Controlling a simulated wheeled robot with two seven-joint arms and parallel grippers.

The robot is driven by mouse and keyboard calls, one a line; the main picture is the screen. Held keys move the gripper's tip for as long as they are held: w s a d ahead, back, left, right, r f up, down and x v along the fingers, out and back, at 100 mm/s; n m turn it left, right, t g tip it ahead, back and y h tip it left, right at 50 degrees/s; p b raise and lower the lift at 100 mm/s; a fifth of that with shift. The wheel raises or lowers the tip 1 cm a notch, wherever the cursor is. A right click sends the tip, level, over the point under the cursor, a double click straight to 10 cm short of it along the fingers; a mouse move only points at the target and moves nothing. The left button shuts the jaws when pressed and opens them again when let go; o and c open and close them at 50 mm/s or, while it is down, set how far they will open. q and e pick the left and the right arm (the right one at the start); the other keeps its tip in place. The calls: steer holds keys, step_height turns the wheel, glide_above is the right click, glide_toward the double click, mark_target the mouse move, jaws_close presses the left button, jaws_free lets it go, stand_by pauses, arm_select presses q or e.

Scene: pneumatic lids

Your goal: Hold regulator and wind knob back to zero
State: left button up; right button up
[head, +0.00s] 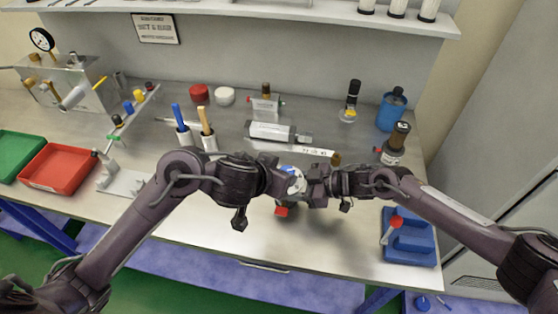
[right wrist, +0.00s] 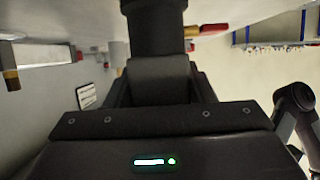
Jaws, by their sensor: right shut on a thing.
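The regulator (head: 296,185), with a white and blue face and a red part below it, is between my two grippers above the front middle of the bench. Most of it is hidden by the jaws. My left gripper (head: 286,183) reaches it from the left; its fingertips overlap it and their gap is hidden. My right gripper (head: 318,187) meets it from the right and is shut on its knob side. In the right wrist view the jaws (right wrist: 158,82) close at a dark round body (right wrist: 153,28). The knob's setting is not readable.
A red tray (head: 58,190) and a green tray (head: 12,178) are at the left. A grey cylinder (head: 271,131) lies behind my grippers. A blue fixture with a red-tipped lever (head: 408,240) is at the front right. Bare bench (head: 215,229) shows in front.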

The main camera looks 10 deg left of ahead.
steer(key=o, duration=0.7)
steer(key=shift+s+d+f, duration=0.1)
steer(key=shift+s+f, duration=0.1)
steer(key=shift+f, duration=0.2)
steer(key=o, duration=0.3)
steer(key=shift+w+r, duration=0.15)
steer(key=shift+r, duration=0.1)
steer(key=shift+o, duration=0.2)
